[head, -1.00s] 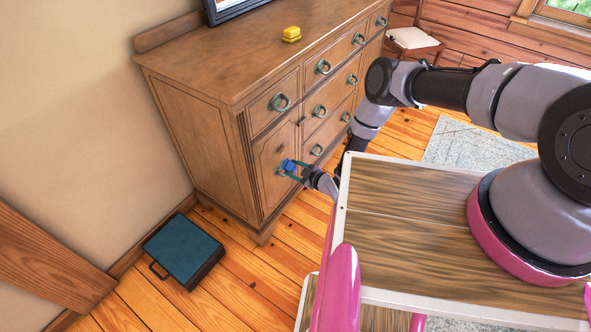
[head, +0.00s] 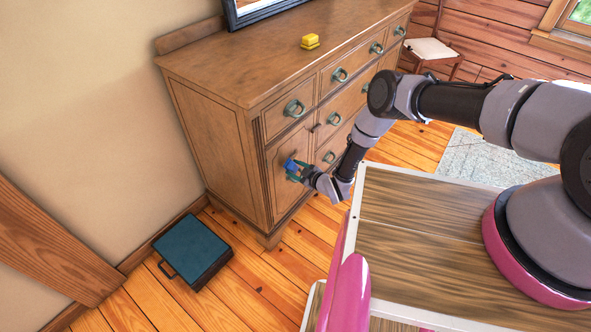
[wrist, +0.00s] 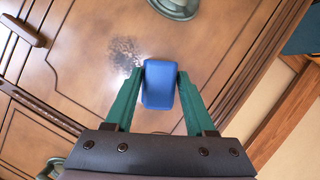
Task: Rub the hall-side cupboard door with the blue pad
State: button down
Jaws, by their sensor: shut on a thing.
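The blue pad (head: 290,166) is a small block held between the teal fingers of my gripper (head: 297,172). In the wrist view the pad (wrist: 159,84) sits upright between the fingertips (wrist: 159,88), which are shut on it. It is in front of the brown cupboard door (head: 282,197) at the near end of the wooden dresser. In the wrist view a dark speckled smudge (wrist: 124,53) lies on the door (wrist: 85,80), just left of the pad. The door's ring handle (wrist: 176,8) is above the pad. I cannot tell whether the pad touches the door.
A dark teal case (head: 190,250) lies on the floor left of the dresser. A chair (head: 432,48) stands at the back.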

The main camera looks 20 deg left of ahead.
jog(key=shift+w+a, duration=0.35)
jog(key=shift+a, duration=0.5)
dwell(0.3)
jog(key=shift+w, duration=0.1)
